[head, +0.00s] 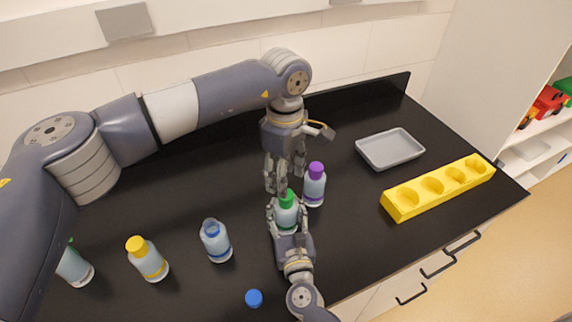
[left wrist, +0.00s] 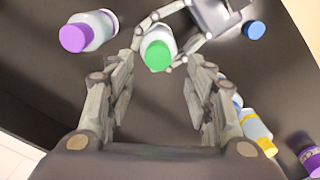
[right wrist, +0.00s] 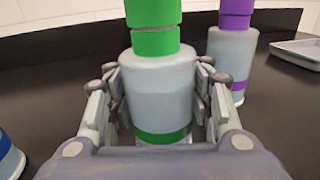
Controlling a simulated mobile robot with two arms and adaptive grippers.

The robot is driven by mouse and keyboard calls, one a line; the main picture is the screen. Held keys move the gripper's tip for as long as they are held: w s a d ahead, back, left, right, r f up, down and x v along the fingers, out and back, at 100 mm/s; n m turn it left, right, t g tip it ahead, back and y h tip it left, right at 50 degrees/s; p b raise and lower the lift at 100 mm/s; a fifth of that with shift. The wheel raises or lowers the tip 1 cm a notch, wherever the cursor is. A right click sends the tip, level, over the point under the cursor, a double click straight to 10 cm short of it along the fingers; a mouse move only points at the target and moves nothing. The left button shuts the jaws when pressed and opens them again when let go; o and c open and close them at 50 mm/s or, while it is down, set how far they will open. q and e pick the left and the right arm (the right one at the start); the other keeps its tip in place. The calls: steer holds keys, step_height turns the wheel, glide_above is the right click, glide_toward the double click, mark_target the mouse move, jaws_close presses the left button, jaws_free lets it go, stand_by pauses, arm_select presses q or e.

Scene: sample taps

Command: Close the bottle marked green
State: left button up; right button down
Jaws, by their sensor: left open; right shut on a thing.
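The bottle marked green (head: 287,218) stands upright on the black counter, with a green band low on its body. My right gripper (head: 285,209) is shut around its body, as the right wrist view shows (right wrist: 160,90). A green cap (left wrist: 158,56) is on top of the bottle; a thin seam shows across the green part (right wrist: 154,28), and I cannot tell whether the cap is tight. My left gripper (head: 277,185) is open and empty, pointing down just above the cap. In the left wrist view the cap lies ahead, between the spread fingers and apart from them.
A purple-capped bottle (head: 314,185) stands close behind the green one. An open blue-banded bottle (head: 216,243), a loose blue cap (head: 254,298) and a yellow-capped bottle (head: 148,261) are to the left. A grey tray (head: 405,159) and yellow rack (head: 408,204) are at right.

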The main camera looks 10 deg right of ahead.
arm_select(q)
steer(key=n, duration=0.5)
steer(key=shift+r, duration=0.15)
steer(key=n, duration=0.4)
steer(key=shift+r+n, duration=0.15)
steer(key=shift+n, duration=0.25)
steer(key=n, duration=0.4)
steer(key=shift+d+r+n, duration=0.1)
steer(key=shift+n, duration=0.2)
steer(key=n, duration=0.4)
steer(key=shift+w+r+n, duration=0.1)
steer(key=shift+r+n, duration=0.05)
steer(key=shift+n, duration=0.25)
steer(key=n, duration=0.4)
steer(key=shift+r+n, duration=0.1)
steer(key=shift+n, duration=0.2)
steer(key=n, duration=0.4)
steer(key=shift+r+n, duration=0.15)
steer(key=shift+n, duration=0.25)
steer(key=n, duration=0.4)
steer(key=shift+r+n, duration=0.15)
steer(key=shift+n, duration=0.15)
steer(key=n, duration=0.4)
steer(key=shift+r+n, duration=0.1)
steer(key=shift+n, duration=0.2)
